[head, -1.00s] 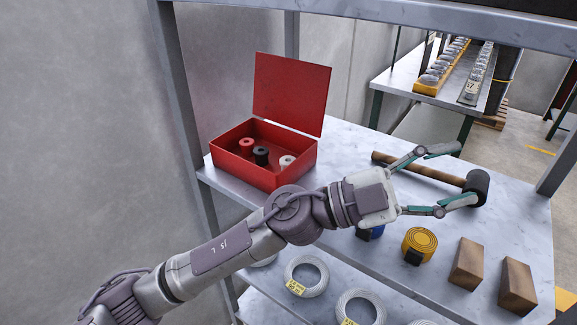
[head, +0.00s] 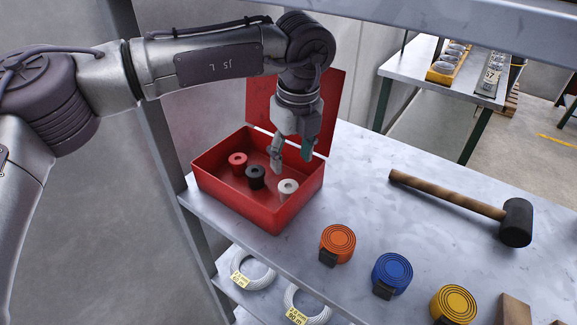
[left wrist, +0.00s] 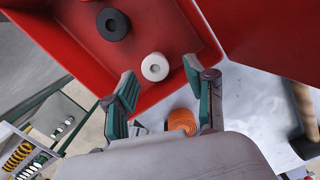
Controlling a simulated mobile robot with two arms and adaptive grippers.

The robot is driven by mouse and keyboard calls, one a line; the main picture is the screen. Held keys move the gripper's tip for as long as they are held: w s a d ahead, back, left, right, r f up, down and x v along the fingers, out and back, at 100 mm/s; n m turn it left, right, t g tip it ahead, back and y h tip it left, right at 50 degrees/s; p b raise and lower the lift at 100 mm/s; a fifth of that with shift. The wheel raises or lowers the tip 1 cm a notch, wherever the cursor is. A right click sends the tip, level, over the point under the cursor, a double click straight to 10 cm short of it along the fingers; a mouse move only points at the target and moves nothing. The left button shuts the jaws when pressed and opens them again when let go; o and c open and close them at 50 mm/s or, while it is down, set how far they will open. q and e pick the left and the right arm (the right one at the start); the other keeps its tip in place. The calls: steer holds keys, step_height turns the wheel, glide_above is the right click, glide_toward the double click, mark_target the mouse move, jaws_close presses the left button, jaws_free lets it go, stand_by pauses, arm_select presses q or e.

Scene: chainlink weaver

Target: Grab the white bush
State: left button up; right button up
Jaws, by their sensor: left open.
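The white bush (head: 288,188) stands in the open red box (head: 245,212), at the right end of a row with a black bush (head: 255,177) and a red bush (head: 238,163). My left gripper (head: 291,157) points down over the box, open and empty, a little above and behind the white bush. In the left wrist view the white bush (left wrist: 155,67) shows just past and between the spread fingertips (left wrist: 162,76), not visibly touched. The black bush (left wrist: 113,24) is up and left there. My right gripper is not in view.
The box's raised red lid (head: 335,100) stands close behind my gripper. An orange coil (head: 338,243), a blue coil (head: 392,272), a yellow coil (head: 455,303) and a mallet (head: 450,203) lie right of the box. The shelf between mallet and box is clear.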

mark_target(289, 186)
arm_select(q)
steer(key=shift+w+a+f+p, duration=0.15)
steer(key=shift+f+p, duration=0.15)
steer(key=shift+p, duration=0.1)
steer(key=s+f+p, duration=0.1)
steer(key=s+p, duration=0.1)
steer(key=s, duration=0.1)
steer(key=shift+a+f, duration=0.1)
steer(key=shift+f, duration=0.3)
steer(key=f+p, duration=0.1)
steer(key=w+f, duration=0.1)
steer(key=f, duration=0.1)
steer(key=shift+p, duration=0.35)
steer(key=shift+w+f, duration=0.3)
steer(key=shift+f, duration=0.3)
steer(key=shift+s, duration=0.15)
steer(key=shift+r, duration=0.1)
steer(key=c, duration=0.9)
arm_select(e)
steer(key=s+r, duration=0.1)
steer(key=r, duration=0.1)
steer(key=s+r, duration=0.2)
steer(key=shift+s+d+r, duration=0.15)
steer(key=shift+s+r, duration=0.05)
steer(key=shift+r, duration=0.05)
